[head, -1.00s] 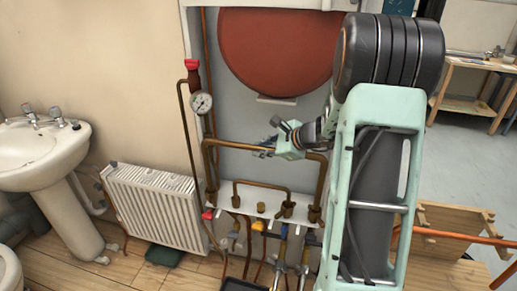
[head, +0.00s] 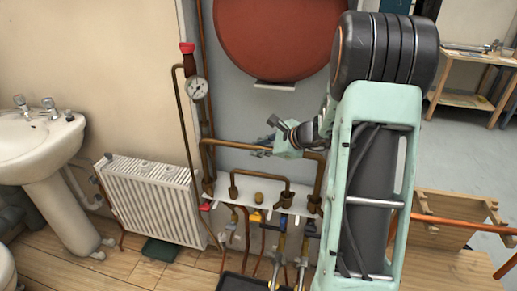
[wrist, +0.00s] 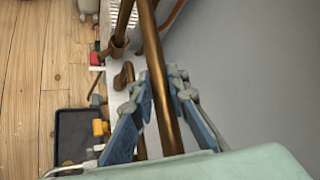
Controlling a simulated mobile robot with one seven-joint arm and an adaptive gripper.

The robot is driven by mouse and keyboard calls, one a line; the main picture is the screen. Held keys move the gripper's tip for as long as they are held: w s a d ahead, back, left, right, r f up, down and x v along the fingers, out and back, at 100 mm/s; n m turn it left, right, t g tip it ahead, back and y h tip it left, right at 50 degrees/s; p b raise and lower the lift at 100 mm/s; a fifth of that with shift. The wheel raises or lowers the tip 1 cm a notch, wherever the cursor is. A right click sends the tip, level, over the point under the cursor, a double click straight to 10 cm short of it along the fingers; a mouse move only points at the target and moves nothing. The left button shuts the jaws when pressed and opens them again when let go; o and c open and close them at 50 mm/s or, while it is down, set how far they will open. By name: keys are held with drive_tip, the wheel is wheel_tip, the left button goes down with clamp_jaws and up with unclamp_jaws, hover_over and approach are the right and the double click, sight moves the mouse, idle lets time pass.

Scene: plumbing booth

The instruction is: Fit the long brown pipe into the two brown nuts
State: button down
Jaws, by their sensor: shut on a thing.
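The long brown pipe (head: 235,146) is a wide upside-down U above the white shelf (head: 222,197). My gripper (head: 265,148) is shut on its top bar, left of the middle. In the wrist view my fingers (wrist: 165,95) lie on both sides of the pipe (wrist: 153,60). The left leg reaches down to the left brown nut (head: 208,188). The right leg comes down to the right brown nut (head: 315,203), close to my arm. I cannot tell whether either end sits inside its nut.
A shorter brown pipe (head: 262,178) stands on the shelf under the long one. A gauge (head: 197,89) and thin pipe are at the left, a red tank (head: 272,40) behind. A radiator (head: 155,203) stands left. A dark tray (wrist: 75,135) lies below.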

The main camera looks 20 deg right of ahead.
drive_tip(key=shift+r, duration=0.15)
drive_tip(key=c, duration=1.9)
unclamp_jaws()
drive_tip(key=shift+o, duration=0.5)
drive_tip(key=shift+s, duration=0.1)
drive_tip(key=v, duration=1.2)
